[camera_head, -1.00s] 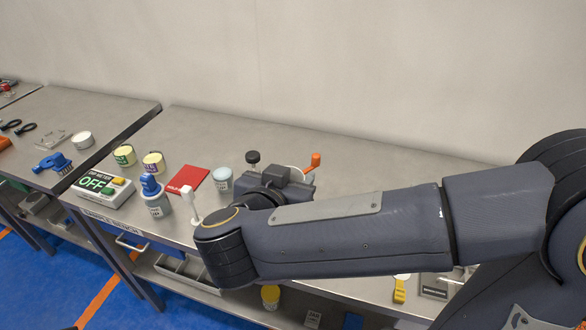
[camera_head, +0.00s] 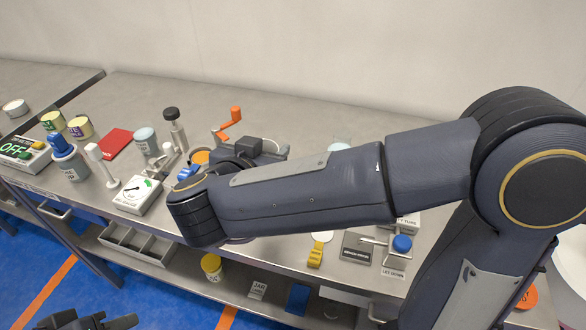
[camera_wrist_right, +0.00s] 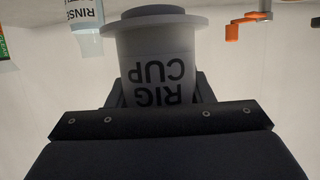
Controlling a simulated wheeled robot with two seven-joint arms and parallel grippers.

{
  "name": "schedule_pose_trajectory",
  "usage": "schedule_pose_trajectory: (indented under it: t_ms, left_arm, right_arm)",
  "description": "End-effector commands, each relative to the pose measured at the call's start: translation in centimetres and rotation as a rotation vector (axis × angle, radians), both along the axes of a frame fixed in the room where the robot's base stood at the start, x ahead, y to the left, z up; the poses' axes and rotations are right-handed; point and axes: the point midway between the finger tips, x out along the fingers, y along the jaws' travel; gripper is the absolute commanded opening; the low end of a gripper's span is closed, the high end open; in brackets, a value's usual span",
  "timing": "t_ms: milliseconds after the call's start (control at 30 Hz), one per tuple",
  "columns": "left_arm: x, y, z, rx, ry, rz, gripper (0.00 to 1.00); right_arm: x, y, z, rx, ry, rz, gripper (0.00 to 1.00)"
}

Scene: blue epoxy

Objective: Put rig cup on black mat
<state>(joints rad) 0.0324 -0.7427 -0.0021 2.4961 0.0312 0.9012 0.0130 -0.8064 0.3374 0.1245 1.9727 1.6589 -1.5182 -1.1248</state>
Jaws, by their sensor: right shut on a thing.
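The rig cup (camera_wrist_right: 155,65) is a pale grey cup with a wide rim and dark "RIG CUP" lettering, which reads upside down in the right wrist view. My right gripper (camera_wrist_right: 158,92) is shut on it, with a dark finger on each side. In the head view my right gripper (camera_head: 250,152) is over the bench, largely covered by its own wrist, and I cannot make out the cup there. A dark gripper part of my left arm (camera_head: 95,322) shows at the bottom left, cut by the frame edge. I cannot identify the black mat in either view.
Near the gripper stand an orange crank (camera_head: 230,120), a white dial box (camera_head: 137,194) and a black-topped post (camera_head: 174,128). The bench's back right is clear.

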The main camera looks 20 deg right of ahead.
Motion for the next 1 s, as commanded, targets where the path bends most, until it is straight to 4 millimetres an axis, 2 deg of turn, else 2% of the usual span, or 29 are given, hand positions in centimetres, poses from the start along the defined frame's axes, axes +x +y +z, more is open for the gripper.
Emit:
schedule_pose_trajectory:
  t_ms: [200,300,400,667,900,1000]
  left_arm:
    - [0.0,0.0,-1.0,0.000,0.000,0.000,0.36]
    - [0.0,0.0,-1.7,0.000,0.000,0.000,0.36]
    - [0.0,0.0,-2.1,0.000,0.000,0.000,0.36]
    - [0.0,0.0,-2.4,0.000,0.000,0.000,0.36]
    - [0.0,0.0,-3.5,0.000,0.000,0.000,0.36]
    - [0.0,0.0,-3.5,0.000,0.000,0.000,0.36]
  right_arm:
    - [4.5,-3.4,-2.7,-0.002,0.003,-0.006,0.20]
    - [5.8,-4.1,-4.9,-0.004,0.005,-0.003,0.20]
    - [6.9,-4.9,-6.4,-0.003,0.003,-0.003,0.20]
    - [8.0,-5.6,-7.7,-0.001,0.001,-0.002,0.20]
    - [8.5,-5.8,-11.1,-0.003,0.002,0.001,0.20]
    - [8.4,-5.8,-11.4,-0.001,0.001,0.000,0.20]
